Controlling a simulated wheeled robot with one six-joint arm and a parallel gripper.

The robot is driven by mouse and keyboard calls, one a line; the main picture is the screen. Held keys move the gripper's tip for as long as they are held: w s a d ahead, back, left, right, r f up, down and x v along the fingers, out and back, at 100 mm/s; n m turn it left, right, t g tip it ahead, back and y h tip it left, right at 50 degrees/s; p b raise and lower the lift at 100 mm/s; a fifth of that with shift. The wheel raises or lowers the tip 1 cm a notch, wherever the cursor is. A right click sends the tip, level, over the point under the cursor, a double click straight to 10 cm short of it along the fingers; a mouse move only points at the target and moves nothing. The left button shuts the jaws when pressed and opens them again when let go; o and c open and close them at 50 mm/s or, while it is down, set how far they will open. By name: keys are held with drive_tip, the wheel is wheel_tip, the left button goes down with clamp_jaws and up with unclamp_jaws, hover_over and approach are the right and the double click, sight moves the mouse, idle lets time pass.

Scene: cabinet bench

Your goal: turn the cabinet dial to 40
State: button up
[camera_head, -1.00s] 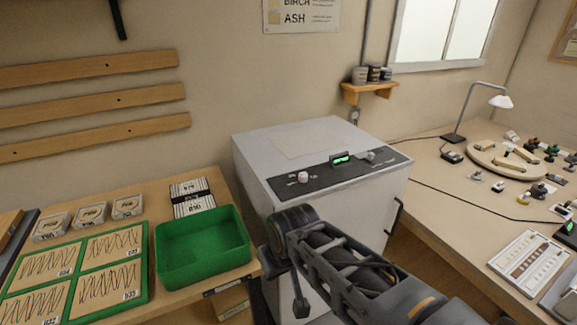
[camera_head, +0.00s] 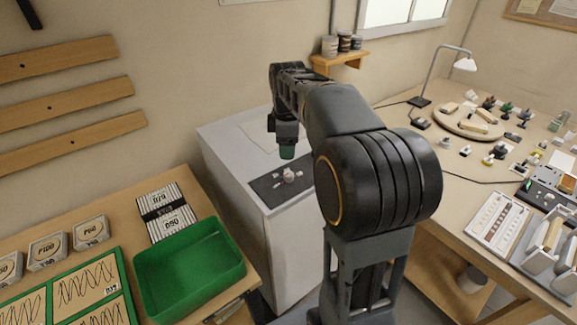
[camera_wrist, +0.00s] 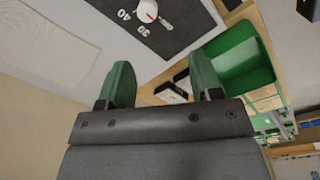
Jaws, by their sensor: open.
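The cabinet (camera_head: 245,215) is a pale grey box with a dark panel (camera_head: 265,190) on its top. The dial (camera_head: 289,174) is a small whitish knob on that panel. In the wrist view the dial (camera_wrist: 148,10) is at the top edge, partly cut off, with a red mark on it. The numbers 40 and 30 are printed beside it; its exact setting cannot be told. My gripper (camera_head: 287,152) is above the cabinet top near the dial. In the wrist view its green fingers (camera_wrist: 160,68) are apart, with nothing between them, and the dial lies beyond them.
A green tray (camera_head: 190,265) and sandpaper packs stand on the left bench. A wall shelf with jars (camera_head: 340,58) is behind the arm. The right bench holds a lamp (camera_head: 455,65), a round board (camera_head: 468,120) and many small items. My arm hides the cabinet's right part.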

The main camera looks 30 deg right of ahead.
sight(289, 173)
drive_tip(key=shift+n, duration=0.9)
drive_tip(key=f, duration=0.4)
drive_tip(key=w+d+f, duration=0.1)
drive_tip(key=f, duration=0.3)
drive_tip(key=w+f+p, duration=0.1)
drive_tip(key=f, duration=0.4)
drive_tip(key=shift+d, duration=0.35)
drive_tip(key=shift+c, duration=0.2)
drive_tip(key=c, duration=0.9)
